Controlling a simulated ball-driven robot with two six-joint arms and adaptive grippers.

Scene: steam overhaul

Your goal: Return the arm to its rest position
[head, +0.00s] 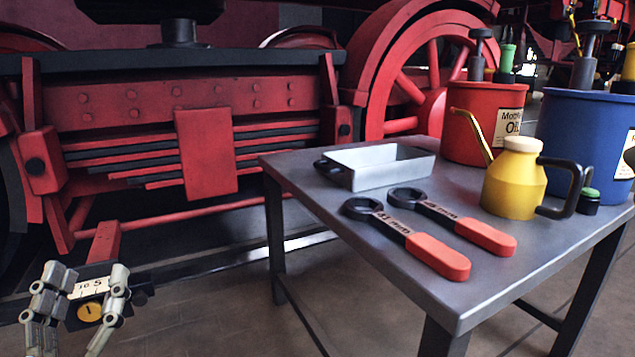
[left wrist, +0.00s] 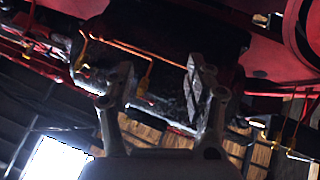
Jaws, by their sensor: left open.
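My left gripper (head: 87,278) is at the lower left of the head view, low in front of the locomotive's underframe and well left of the table. Its two grey fingers are spread apart with nothing held between them. In the left wrist view the fingers (left wrist: 158,78) also stand apart, with a dark, dim background beyond the gap. A cream label and a yellow disc (head: 90,311) show between the fingers in the head view; I cannot tell how far behind they are. My right gripper is not in view.
A grey metal table (head: 330,215) stands at the right. On it are two orange-handled ring spanners (head: 465,262) (head: 490,238), a pale tray (head: 385,178), a yellow oil can (head: 513,190), a red bucket (head: 468,130) and a blue bucket (head: 580,125). The red locomotive frame (head: 130,105) fills the back.

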